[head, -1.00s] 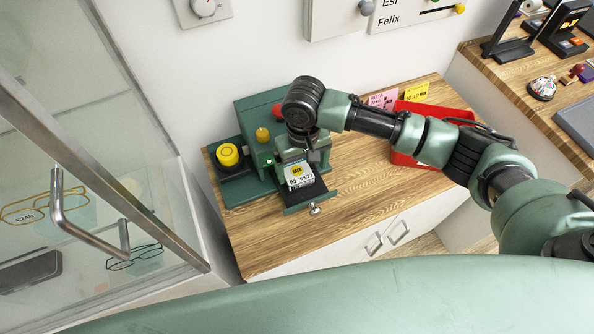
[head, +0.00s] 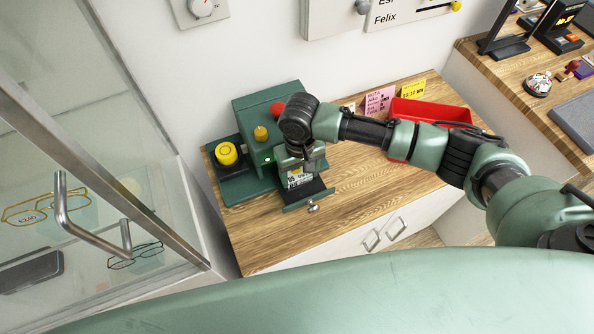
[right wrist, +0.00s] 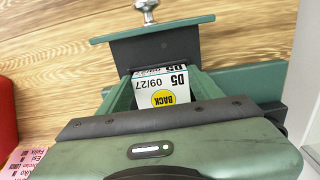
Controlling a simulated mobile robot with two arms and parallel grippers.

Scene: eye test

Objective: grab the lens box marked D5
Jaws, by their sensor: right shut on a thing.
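The white lens box (head: 296,180) stands upright in or just over the dark pulled-out drawer (head: 313,189) of a green machine (head: 244,112). In the right wrist view the box (right wrist: 166,92) reads D5 and 09/27, with a round yellow sticker saying BACK. My right gripper (head: 303,168) is over it from above and shut on it; in the right wrist view its green fingers (right wrist: 162,80) lie on both sides of the box. I cannot tell whether the box touches the drawer floor. My left gripper is not in view.
The machine has a yellow button (head: 227,153) and a red knob (head: 278,108). A red tray (head: 432,112) and pink and yellow notes (head: 380,101) are behind my right arm. A glass cabinet (head: 100,130) with spectacles is on the left. The wooden counter (head: 350,185) right of the drawer is clear.

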